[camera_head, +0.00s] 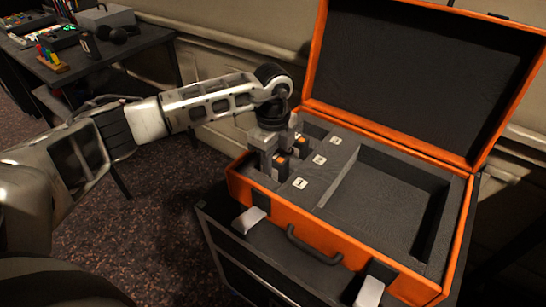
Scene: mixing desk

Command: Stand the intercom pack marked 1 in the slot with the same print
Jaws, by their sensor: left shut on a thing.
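The open orange case (300,231) has a grey foam insert with a row of slots on its left side. A white label printed 1 (300,184) lies beside the nearest slot. My left gripper (271,163) points down over that near slot, shut on a dark intercom pack (282,166) with an orange patch. The pack looks upright, with its lower part at or in the slot; its foot is hidden, so I cannot tell how deep it sits. The mark on the pack cannot be read. My right gripper is not in view.
Two more white labels (319,159) (335,141) sit farther back, beside other slots. A large empty recess (380,200) fills the case's right side. The raised lid (415,70) stands behind. A dark desk (95,55) with a mixer and headphones is at the far left.

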